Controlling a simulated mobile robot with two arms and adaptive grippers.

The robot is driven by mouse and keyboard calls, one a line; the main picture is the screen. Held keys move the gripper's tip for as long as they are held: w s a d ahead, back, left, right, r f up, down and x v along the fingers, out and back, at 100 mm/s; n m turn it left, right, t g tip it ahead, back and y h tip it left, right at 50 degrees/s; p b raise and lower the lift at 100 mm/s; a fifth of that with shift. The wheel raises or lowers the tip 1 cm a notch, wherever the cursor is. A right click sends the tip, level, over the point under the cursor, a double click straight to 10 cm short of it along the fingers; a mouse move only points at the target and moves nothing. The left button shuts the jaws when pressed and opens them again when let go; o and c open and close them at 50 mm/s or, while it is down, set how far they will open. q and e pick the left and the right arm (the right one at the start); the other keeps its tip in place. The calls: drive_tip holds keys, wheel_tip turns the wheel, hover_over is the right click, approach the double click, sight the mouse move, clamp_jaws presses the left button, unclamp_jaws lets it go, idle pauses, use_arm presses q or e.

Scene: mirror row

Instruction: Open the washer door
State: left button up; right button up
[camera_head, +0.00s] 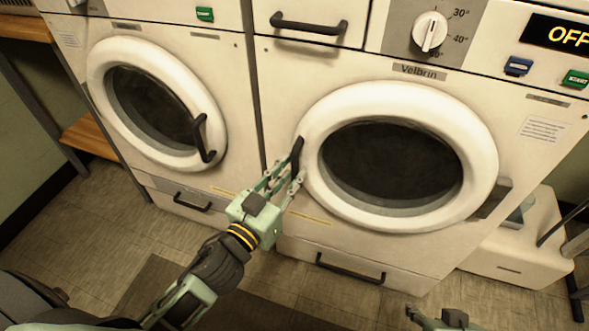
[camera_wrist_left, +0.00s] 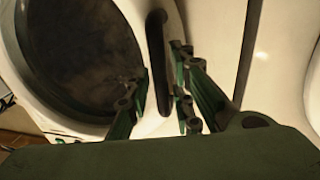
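The washer in the middle of the head view has a round white door (camera_head: 478,140) with a dark window, and the door looks closed. Its dark handle (camera_head: 296,153) is on the door's left rim. My left gripper (camera_head: 284,177) is at this handle. In the left wrist view the handle (camera_wrist_left: 156,50) stands between the two open fingers of my left gripper (camera_wrist_left: 160,95). The right finger is close to it and a pale gap shows on the left side; contact is unclear. My right gripper (camera_head: 440,318) shows only partly at the bottom edge, and its fingers are unclear.
A second washer (camera_head: 215,60) with a closed round door stands at the left. The near washer has a dial (camera_head: 430,32), a display (camera_head: 560,36) reading OFF and a lower drawer handle (camera_head: 350,270). A white box (camera_head: 525,250) stands at the right. Tiled floor lies in front.

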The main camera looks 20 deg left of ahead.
use_arm(q)
drive_tip(key=shift+x, duration=1.15)
drive_tip(key=shift+c, duration=0.4)
clamp_jaws()
